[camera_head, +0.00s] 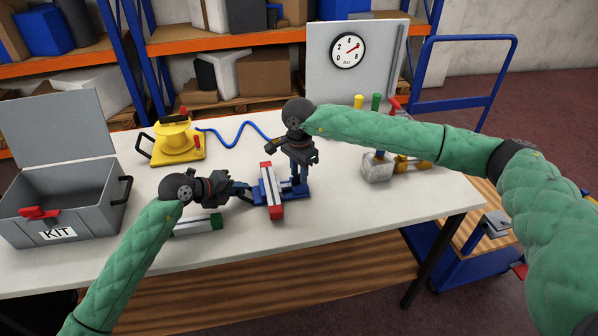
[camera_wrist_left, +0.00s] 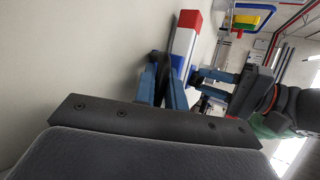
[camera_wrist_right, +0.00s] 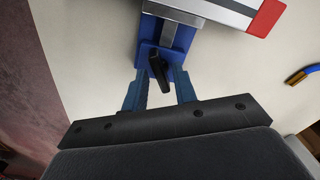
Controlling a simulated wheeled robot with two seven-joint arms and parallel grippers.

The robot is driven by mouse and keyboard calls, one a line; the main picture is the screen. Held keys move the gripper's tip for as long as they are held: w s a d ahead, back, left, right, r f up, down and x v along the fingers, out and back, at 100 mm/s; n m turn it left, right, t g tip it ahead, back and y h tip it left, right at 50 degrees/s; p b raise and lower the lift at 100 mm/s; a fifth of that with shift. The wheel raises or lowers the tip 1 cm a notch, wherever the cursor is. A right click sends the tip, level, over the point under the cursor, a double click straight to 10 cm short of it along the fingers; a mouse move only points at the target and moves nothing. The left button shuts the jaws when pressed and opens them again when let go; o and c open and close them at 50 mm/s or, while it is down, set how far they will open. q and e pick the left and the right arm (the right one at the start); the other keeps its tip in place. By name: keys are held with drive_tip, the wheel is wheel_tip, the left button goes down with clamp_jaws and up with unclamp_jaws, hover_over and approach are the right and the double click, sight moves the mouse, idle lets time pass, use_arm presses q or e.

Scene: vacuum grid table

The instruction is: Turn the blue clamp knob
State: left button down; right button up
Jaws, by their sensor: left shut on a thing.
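The blue clamp (camera_head: 291,189) lies on the table and bears a grey bar (camera_head: 271,191) with red ends. In the right wrist view the clamp's blue base (camera_wrist_right: 152,58) carries a black handle (camera_wrist_right: 158,73) set at a slant. My right gripper (camera_head: 300,177) points down over the clamp; its fingers (camera_wrist_right: 158,88) are apart, one on each side of the handle, with a gap visible. My left gripper (camera_head: 243,189) comes in from the left at the clamp's other side. Its fingers (camera_wrist_left: 162,82) are shut on a dark piece (camera_wrist_left: 158,75), largely hidden, which looks like a clamp knob.
A grey KIT box (camera_head: 60,205) stands at left. A yellow device (camera_head: 178,138) with a blue hose (camera_head: 238,132) is behind. A green-ended bar (camera_head: 198,225) lies below my left gripper. A metal block (camera_head: 377,167) and a gauge panel (camera_head: 322,65) are at right.

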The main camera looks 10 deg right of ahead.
clamp_jaws()
drive_tip(key=shift+m, duration=0.6)
drive_tip(key=shift+o, duration=1.1)
unclamp_jaws()
drive_tip(key=shift+r, duration=0.1)
